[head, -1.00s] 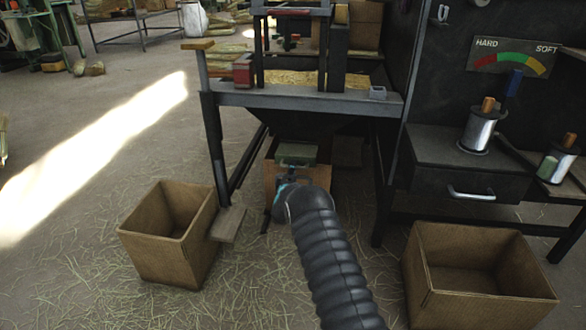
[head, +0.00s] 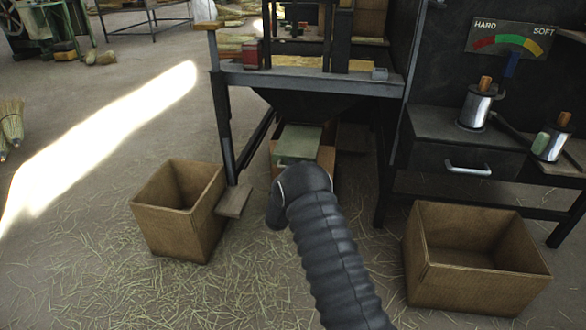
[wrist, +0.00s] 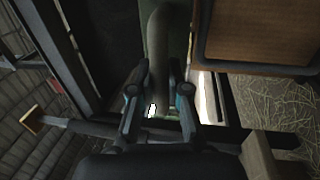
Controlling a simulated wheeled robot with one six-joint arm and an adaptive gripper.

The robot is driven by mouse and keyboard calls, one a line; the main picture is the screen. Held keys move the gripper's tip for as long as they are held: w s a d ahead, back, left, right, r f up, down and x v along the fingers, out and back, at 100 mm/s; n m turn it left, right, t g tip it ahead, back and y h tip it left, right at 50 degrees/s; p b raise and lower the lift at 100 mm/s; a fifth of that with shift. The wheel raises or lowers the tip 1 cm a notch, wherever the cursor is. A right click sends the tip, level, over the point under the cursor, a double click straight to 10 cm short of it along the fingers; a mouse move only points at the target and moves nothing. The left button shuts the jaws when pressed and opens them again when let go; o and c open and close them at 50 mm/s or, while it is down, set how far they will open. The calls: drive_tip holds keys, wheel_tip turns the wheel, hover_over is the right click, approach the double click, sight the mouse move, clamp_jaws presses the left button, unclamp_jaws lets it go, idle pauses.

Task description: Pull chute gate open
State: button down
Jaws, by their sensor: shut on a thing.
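The chute gate (head: 298,142) is a flat grey-green plate under the dark hopper (head: 312,104). In the head view it sticks out towards me from below the hopper. My gripper (wrist: 159,92) shows in the wrist view, with its two fingers on either side of a thick, rounded grey handle (wrist: 158,45) and shut on it. Green plate shows dimly behind the handle.
An open box (head: 155,230) stands front left beside a small pedal-like board (head: 234,202). Another open box (head: 432,285) stands front right. A bench with a drawer (head: 465,165) is at right. Straw-strewn floor lies between the boxes.

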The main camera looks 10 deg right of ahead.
drive_tip(key=shift+s+f, duration=0.1)
drive_tip(key=shift+s, duration=0.05)
drive_tip(key=c, duration=1.1)
unclamp_jaws()
drive_tip(key=shift+a, duration=0.15)
drive_tip(key=shift+c, duration=0.2)
drive_tip(key=v, duration=1.2)
